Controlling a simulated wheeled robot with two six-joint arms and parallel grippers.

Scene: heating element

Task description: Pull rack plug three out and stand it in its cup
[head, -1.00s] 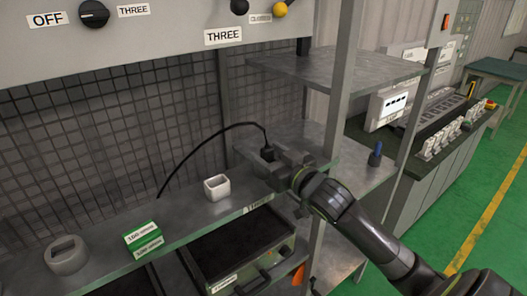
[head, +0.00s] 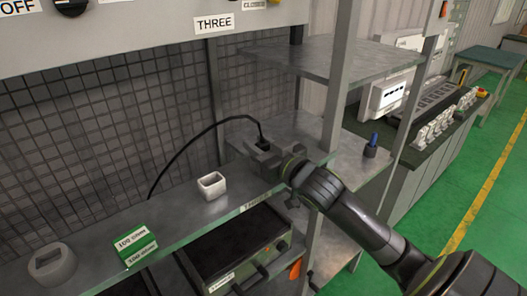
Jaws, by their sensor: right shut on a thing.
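My right gripper (head: 271,161) is shut on the black plug (head: 263,144) at the right part of the shelf; its jaws hide most of the plug. A black cable (head: 190,143) rises from the plug and arches down to the left behind the shelf. I cannot tell whether the plug is in a socket or free. A white square cup (head: 212,186) stands upright on the shelf, left of the gripper and apart from it. It looks empty. A label on the shelf edge below the gripper is partly readable. My left gripper is not in view.
A round grey holder (head: 52,264) and a green box (head: 136,246) sit on the shelf (head: 185,215) to the left. A grey post (head: 343,80) stands right of the gripper, with an upper shelf (head: 318,58) above. A blue-topped object (head: 371,146) stands beyond the post.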

